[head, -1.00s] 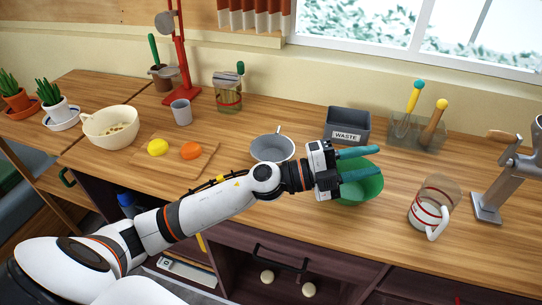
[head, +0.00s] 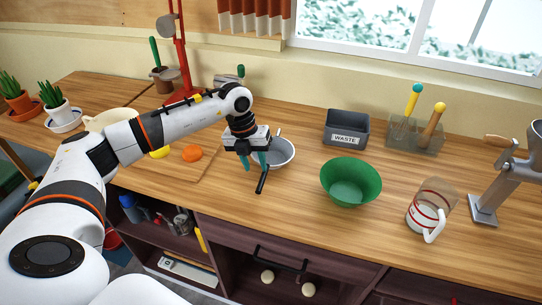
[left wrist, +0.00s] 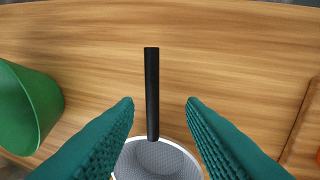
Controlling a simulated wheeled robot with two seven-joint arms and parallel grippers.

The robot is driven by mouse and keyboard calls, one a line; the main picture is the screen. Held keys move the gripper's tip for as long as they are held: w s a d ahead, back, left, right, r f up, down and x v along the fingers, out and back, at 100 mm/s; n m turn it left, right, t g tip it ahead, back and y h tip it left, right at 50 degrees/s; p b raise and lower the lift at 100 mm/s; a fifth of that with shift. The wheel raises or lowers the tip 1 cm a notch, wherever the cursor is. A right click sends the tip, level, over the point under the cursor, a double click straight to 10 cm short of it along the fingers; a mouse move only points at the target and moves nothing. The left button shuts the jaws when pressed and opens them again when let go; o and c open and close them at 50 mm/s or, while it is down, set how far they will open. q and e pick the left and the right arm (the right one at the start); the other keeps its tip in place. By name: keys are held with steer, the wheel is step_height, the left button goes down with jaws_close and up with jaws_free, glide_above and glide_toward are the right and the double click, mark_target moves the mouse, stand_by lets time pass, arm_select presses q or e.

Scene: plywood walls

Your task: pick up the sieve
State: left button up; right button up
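The sieve (head: 284,153) is a grey mesh bowl with a pale rim and a black handle (head: 263,181). It sits on the wooden counter, handle toward the front edge. My left gripper (head: 254,163) is above it, pointing down. In the left wrist view the sieve bowl (left wrist: 158,160) shows at the bottom. Its handle (left wrist: 152,92) runs upward between my open green fingers (left wrist: 160,102), touching neither as far as I can tell. In the head view the gripper hides part of the bowl. My right gripper is not in view.
A green bowl (head: 351,183) stands right of the sieve; it also shows in the left wrist view (left wrist: 28,105). A cutting board (head: 188,170) with an orange (head: 192,153) is to the left. A grey waste bin (head: 346,127) stands behind. A mug (head: 430,212) is further right.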

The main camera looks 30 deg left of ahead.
mark_target(262, 177)
arm_select(q)
steer(key=shift+d+f, duration=0.15)
steer(key=shift+f, duration=0.55)
steer(key=shift+d+f+p, duration=0.2)
steer(key=shift+f+p, duration=0.05)
steer(key=shift+p, duration=0.15)
steer(key=f, duration=0.1)
steer(key=f+p, duration=0.1)
steer(key=d+f, duration=0.1)
steer(key=shift+w+d+f+p, duration=0.1)
steer(key=shift+w+f+p, duration=0.15)
steer(key=shift+w+p, duration=0.1)
steer(key=shift+f, duration=0.5)
jaws_close()
